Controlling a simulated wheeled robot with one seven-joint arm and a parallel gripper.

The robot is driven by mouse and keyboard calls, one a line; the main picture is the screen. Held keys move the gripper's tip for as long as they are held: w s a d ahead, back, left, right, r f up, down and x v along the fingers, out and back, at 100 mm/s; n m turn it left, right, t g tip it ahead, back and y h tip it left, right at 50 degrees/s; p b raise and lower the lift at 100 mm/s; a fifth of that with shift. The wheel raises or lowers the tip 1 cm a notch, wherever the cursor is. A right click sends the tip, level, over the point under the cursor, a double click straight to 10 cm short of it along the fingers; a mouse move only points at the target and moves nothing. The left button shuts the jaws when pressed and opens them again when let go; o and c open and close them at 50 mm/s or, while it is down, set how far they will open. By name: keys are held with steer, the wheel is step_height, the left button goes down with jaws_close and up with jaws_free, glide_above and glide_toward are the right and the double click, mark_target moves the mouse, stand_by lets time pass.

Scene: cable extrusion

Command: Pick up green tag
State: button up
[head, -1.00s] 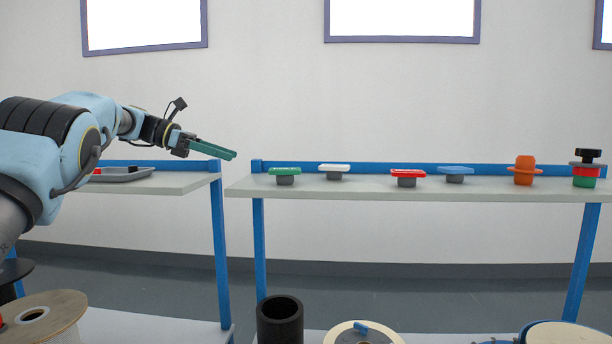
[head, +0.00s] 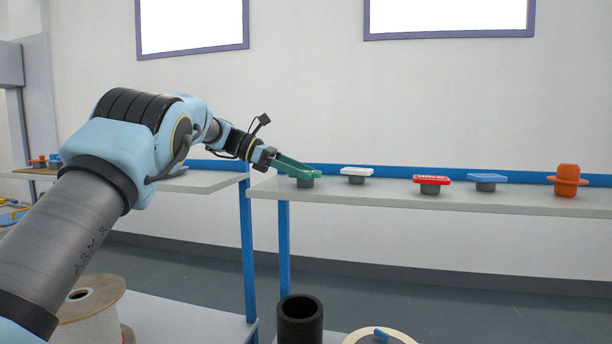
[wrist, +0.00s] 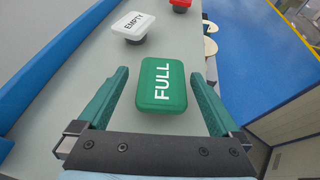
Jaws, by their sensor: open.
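The green tag (wrist: 161,84) is a flat rounded plate with "FULL" in white letters, seen in the wrist view between my gripper's two fingers. In the head view the green tag (head: 305,177) sits on a dark grey base at the left end of the shelf. My gripper (wrist: 163,92) is open, its green fingers on either side of the tag with gaps showing. In the head view my gripper (head: 300,169) overlaps the tag, so its exact height above the shelf is hard to tell.
A white "EMPTY" tag (wrist: 135,25) stands beyond the green one. A red tag (head: 432,179), a blue tag (head: 487,178) and an orange part (head: 568,180) stand farther right on the shelf (head: 400,199). A blue rail (head: 400,172) runs along its back edge.

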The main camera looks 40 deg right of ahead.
mark_target(317, 177)
steer(key=p+x, duration=0.1)
steer(key=x, duration=0.3)
steer(key=shift+s+a+p, duration=0.1)
steer(key=shift+s+p, duration=0.05)
steer(key=shift+p, duration=0.15)
steer(key=shift+c, duration=0.2)
steer(key=c, duration=1.3)
